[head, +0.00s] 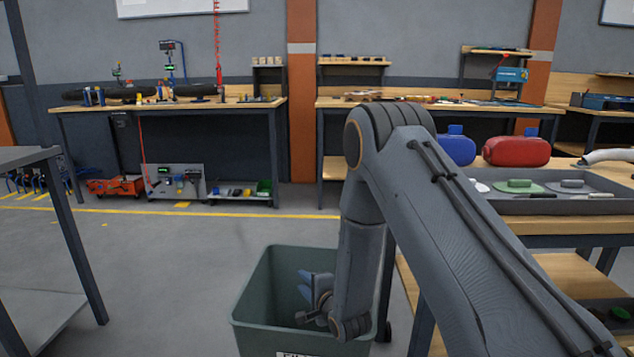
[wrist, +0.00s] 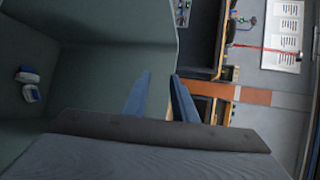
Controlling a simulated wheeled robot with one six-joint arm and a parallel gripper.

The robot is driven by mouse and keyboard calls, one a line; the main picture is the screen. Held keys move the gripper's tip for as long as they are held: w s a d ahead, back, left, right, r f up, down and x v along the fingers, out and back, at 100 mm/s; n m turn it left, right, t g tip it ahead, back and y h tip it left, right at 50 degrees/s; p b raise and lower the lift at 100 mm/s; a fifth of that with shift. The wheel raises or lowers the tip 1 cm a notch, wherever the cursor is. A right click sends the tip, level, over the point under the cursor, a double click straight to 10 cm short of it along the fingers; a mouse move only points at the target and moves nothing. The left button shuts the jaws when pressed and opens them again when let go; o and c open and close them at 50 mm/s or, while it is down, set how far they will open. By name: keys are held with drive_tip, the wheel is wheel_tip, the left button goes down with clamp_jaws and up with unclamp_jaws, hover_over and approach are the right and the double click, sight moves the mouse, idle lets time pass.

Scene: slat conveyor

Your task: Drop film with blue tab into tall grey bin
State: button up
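The tall grey bin (head: 262,320) stands on the floor at lower centre of the head view, with a partly cut-off label on its front. My gripper (head: 304,286) is at the bin's mouth, inside its outline. In the wrist view my gripper (wrist: 160,76) has its two blue fingers apart with nothing visible between them. The bin's inner wall (wrist: 115,65) fills the left of that view. Two small white-and-blue pieces (wrist: 29,84) lie inside the bin, apart from the fingers. I cannot tell whether either is the film with the blue tab.
A workbench at the right holds a grey tray (head: 545,206) with green, grey and white pieces, plus a blue container (head: 455,150) and a red container (head: 517,151). A grey metal rack (head: 70,230) stands at the left. Floor between rack and bin is clear.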

drive_tip(key=p+v, duration=0.1)
drive_tip(key=v, duration=0.6)
drive_tip(key=shift+r, duration=0.15)
drive_tip(key=s+d+r+n+g+h, duration=0.5)
drive_tip(key=s+r+n, duration=0.3)
drive_tip(key=r, duration=0.3)
drive_tip(key=s+d+r+n+g, duration=0.2)
drive_tip(key=s+r+n+g, duration=0.15)
drive_tip(key=s, duration=0.55)
drive_tip(key=s+d+r+n+g+h, duration=0.1)
drive_tip(key=s+d+r+n+g, duration=0.2)
drive_tip(key=s, duration=0.7)
drive_tip(key=s+d+r+n+g, duration=0.1)
drive_tip(key=s+r+n+g, duration=0.2)
drive_tip(key=s, duration=0.6)
drive_tip(key=d+r+m+t+p, duration=0.1)
drive_tip(key=d+r+m+p, duration=0.2)
drive_tip(key=d+r+p, duration=0.6)
wheel_tip(320, 180, up, 2)
drive_tip(key=p, duration=0.9)
drive_tip(key=shift+w+h, duration=0.2)
drive_tip(key=shift+h, duration=0.1)
